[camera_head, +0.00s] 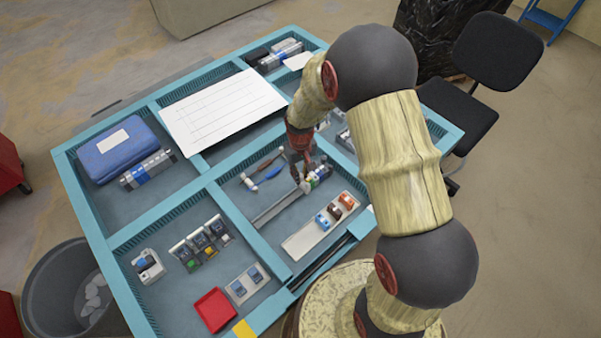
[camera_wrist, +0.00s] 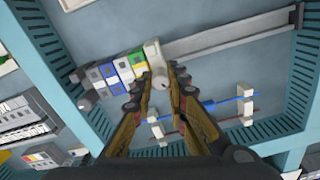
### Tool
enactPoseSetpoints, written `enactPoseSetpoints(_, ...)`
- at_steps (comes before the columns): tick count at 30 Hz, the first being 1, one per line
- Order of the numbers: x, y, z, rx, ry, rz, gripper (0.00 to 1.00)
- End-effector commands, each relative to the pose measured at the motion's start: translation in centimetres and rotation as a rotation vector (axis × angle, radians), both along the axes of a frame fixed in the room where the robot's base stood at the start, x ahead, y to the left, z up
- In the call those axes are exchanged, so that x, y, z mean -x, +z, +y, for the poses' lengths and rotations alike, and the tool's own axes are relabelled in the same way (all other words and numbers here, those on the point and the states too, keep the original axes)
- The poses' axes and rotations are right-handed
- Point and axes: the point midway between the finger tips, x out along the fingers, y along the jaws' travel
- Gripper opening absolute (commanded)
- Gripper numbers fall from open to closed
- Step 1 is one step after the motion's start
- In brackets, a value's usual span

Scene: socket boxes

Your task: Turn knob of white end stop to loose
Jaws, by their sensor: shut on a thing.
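The white end stop (camera_wrist: 152,52) sits on a grey metal rail (camera_wrist: 222,36) in the wrist view, at the end of a row of coloured terminal blocks (camera_wrist: 118,70). Its round pale knob (camera_wrist: 160,82) shows between my fingertips. My gripper (camera_wrist: 159,78) is shut on this knob, with one finger on each side. In the head view my gripper (camera_head: 303,178) points down at the end stop (camera_head: 305,187), which it partly hides. The knob's angle is too small to read.
A hammer (camera_wrist: 205,106) and another tool lie beside the rail, close to my fingers. The blue divider walls (camera_head: 238,222) enclose this compartment. The blue bottom of the compartment is otherwise mostly bare.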

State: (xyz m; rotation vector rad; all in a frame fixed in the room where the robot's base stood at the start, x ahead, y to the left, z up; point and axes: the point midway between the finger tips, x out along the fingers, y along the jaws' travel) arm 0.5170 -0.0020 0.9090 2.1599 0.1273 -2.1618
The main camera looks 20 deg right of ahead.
Motion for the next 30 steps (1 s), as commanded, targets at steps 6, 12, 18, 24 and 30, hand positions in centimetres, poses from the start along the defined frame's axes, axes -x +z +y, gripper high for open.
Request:
enactPoseSetpoints(6,-0.22,0.19,0.04,0.000,0.203,-0.005,0.00)
enactPoseSetpoints(12,-0.24,0.19,0.04,0.001,0.381,-0.006,0.00)
enactPoseSetpoints(18,-0.24,0.20,0.05,0.001,0.525,-0.006,0.00)
enactPoseSetpoints(24,-0.24,0.19,0.05,0.001,0.623,-0.006,0.00)
enactPoseSetpoints(30,-0.24,0.18,0.05,0.002,0.674,-0.005,0.00)
